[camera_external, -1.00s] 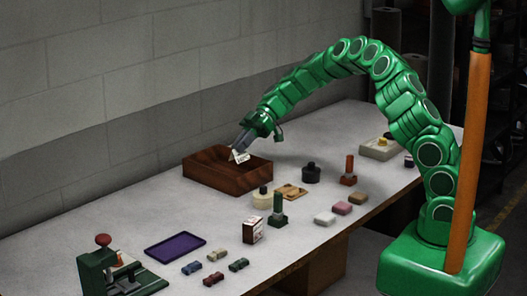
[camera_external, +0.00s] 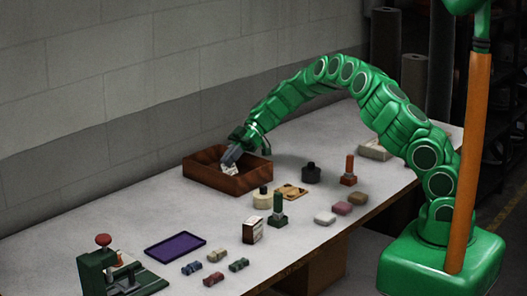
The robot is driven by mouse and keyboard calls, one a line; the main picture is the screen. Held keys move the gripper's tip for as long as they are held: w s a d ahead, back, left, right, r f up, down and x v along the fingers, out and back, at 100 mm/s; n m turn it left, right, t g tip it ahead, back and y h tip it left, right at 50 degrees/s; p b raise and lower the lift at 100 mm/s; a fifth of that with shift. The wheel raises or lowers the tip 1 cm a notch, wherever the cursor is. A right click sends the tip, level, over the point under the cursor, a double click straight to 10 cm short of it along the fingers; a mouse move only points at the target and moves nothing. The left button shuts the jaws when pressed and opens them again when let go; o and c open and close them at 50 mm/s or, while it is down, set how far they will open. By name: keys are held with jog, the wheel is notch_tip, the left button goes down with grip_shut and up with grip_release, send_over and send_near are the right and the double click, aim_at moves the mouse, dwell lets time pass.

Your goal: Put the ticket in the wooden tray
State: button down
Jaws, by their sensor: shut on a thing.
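The ticket (camera_external: 231,170) is a small white piece with dark print. It is at my gripper's fingertips, low within the outline of the wooden tray. My gripper (camera_external: 230,160) is shut on the ticket and points down and to the left over the tray. The wooden tray (camera_external: 208,181) is a dark reddish-brown open box on the table near the wall. Its front wall hides the tray floor, so I cannot tell whether the ticket touches the bottom.
In front of the tray stand a round cream pot (camera_external: 262,200), a wooden piece (camera_external: 291,191) and a black round weight (camera_external: 311,173). The table left of the tray is clear.

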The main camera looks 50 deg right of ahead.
jog(key=shift+f, duration=1.6)
jog(key=c, duration=1.2)
grip_release()
